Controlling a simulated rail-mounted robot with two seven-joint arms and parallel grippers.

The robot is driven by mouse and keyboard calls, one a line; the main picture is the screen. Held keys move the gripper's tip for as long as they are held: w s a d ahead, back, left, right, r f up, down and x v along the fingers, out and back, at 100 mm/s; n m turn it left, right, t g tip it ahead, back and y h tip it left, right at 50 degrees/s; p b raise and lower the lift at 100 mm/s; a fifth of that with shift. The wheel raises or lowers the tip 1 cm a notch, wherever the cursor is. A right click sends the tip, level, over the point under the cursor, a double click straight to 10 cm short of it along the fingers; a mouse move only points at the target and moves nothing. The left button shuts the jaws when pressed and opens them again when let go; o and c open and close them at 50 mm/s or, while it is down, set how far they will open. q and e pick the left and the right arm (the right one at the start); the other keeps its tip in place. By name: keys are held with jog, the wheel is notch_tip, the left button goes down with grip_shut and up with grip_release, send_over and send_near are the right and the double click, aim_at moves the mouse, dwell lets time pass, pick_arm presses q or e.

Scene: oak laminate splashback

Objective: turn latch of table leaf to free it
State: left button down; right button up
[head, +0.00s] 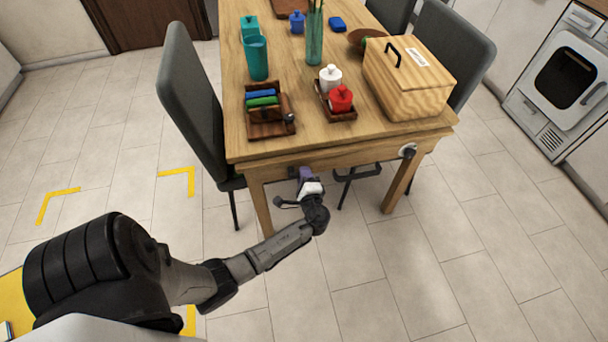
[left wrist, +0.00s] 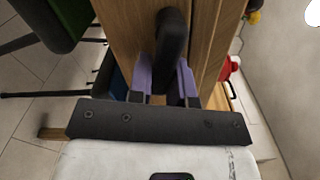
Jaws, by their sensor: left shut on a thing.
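The wooden table (head: 305,100) has its end apron facing me. My left gripper (head: 304,174) is at this end, just under the tabletop edge. In the left wrist view its two purple fingers (left wrist: 162,82) are closed around a dark rounded latch handle (left wrist: 172,40) on the wooden face. In the head view the gripper mostly hides that handle. My right gripper is not in view.
On the tabletop are a wooden box (head: 405,85), a small tray with white and red pots (head: 340,98), a brown holder (head: 268,122) and a teal cup (head: 256,58). A grey chair (head: 192,95) stands close at left. The floor in front is clear.

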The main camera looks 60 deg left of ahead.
pick_arm(q)
jog(key=shift+n+b, duration=0.65)
jog(key=shift+n, duration=0.05)
jog(key=shift+r+n+b, duration=0.25)
jog(key=shift+n+b, duration=0.05)
jog(key=shift+n, duration=0.2)
jog(key=shift+r+n, duration=0.3)
jog(key=shift+n, duration=0.2)
jog(key=shift+w, duration=0.1)
jog(key=c, duration=1)
grip_release()
jog(key=shift+c, duration=0.2)
